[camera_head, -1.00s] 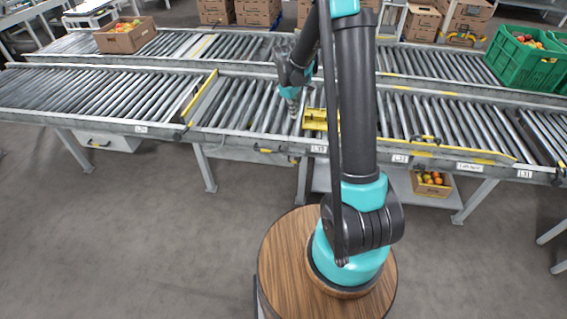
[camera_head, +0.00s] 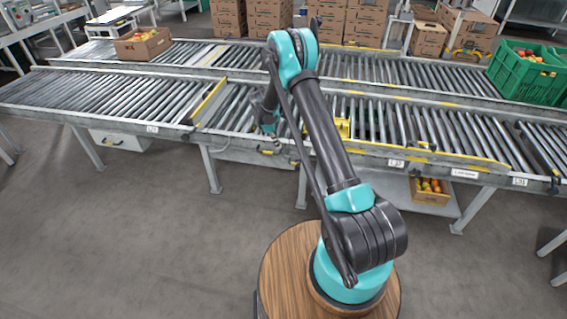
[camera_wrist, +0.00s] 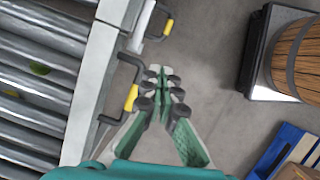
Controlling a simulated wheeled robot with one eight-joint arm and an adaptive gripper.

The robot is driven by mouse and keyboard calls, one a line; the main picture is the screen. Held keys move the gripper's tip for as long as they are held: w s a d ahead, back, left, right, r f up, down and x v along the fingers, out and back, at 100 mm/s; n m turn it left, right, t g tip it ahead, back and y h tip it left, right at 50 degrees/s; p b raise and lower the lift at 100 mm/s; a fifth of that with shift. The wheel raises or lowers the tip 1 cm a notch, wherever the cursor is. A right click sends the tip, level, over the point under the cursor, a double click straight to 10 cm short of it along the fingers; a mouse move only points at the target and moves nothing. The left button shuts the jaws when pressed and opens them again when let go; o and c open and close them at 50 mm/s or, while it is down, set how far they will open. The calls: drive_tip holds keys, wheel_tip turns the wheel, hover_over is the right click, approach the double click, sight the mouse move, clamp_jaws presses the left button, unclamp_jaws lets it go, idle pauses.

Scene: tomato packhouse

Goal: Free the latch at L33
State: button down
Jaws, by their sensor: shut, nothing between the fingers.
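In the wrist view my gripper (camera_wrist: 162,84) is shut and empty, its fingertips over the floor just beside the conveyor's front rail. A black bent handle with a yellow grip (camera_wrist: 130,97) juts from the rail left of the fingers, close to them; I cannot tell if they touch. A second such handle (camera_wrist: 168,27) sits farther up the rail. In the head view my gripper (camera_head: 268,130) is low at the front rail, above a dark handle (camera_head: 268,151). The L33 label is hidden behind my arm, so I cannot tell which handle belongs to it.
The roller conveyor (camera_head: 230,142) spans the view. A yellow piece (camera_head: 343,127) is on the rollers behind my arm. A fruit box (camera_head: 430,190) stands on the lower shelf. The floor in front is open.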

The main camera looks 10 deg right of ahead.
drive_tip(key=shift+a+f, duration=0.1)
drive_tip(key=shift+f, duration=0.15)
drive_tip(key=x, duration=1)
idle(0.3)
drive_tip(key=d, duration=0.2)
drive_tip(key=s+d, duration=0.1)
drive_tip(key=d, duration=0.1)
drive_tip(key=shift+s, duration=0.2)
drive_tip(key=shift+r, duration=0.15)
drive_tip(key=v, duration=0.9)
drive_tip(key=shift+a+r, duration=0.2)
drive_tip(key=shift+r, duration=0.2)
